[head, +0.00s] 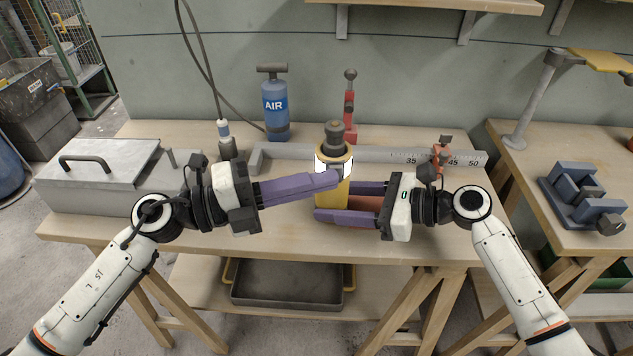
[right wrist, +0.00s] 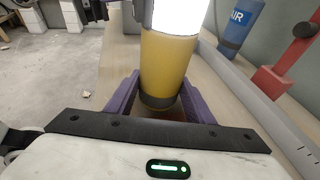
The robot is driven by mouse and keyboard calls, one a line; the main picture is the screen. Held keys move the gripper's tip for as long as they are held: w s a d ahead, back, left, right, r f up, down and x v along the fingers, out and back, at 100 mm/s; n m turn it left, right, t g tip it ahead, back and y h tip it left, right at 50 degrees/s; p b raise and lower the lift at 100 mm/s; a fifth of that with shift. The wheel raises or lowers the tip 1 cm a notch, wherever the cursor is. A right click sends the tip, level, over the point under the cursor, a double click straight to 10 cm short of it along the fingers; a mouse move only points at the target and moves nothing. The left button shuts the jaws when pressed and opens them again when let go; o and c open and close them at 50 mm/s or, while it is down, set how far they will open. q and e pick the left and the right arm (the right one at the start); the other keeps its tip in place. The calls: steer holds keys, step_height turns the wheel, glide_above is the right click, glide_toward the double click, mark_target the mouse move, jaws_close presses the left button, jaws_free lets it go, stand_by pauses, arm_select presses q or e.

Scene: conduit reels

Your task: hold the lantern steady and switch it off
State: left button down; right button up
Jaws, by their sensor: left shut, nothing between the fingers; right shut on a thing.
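The yellow lantern (head: 329,200) stands upright near the front of the workbench, with a grey knob on top and a bright white lit window. In the right wrist view the lantern (right wrist: 168,72) rises between the purple fingers, its window glowing. My right gripper (head: 340,201) is shut on the lantern's lower body from the right. My left gripper (head: 337,179) is shut and empty, its fingertips at the lantern's upper front, just below the window. I cannot tell whether they touch it. The left fingers hide part of the lantern's front, and no switch is clearly visible.
A grey metal toolbox (head: 100,175) stands on the left. Behind are a blue AIR cylinder (head: 275,108), a red clamp stand (head: 350,118) and a long ruled bar (head: 390,155). A reddish-brown block (head: 366,210) lies behind the right fingers. A vise (head: 585,195) sits on the right table.

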arm_select(q)
steer(key=shift+w+r, duration=0.15)
steer(key=shift+w, duration=0.2)
steer(key=shift+a, duration=0.1)
steer(key=s+a, duration=0.7)
steer(key=a, duration=0.1)
steer(key=shift+s+a+r, duration=0.3)
steer(key=shift+a+r, duration=0.05)
steer(key=shift+a, duration=0.05)
arm_select(e)
steer(key=o, duration=0.9)
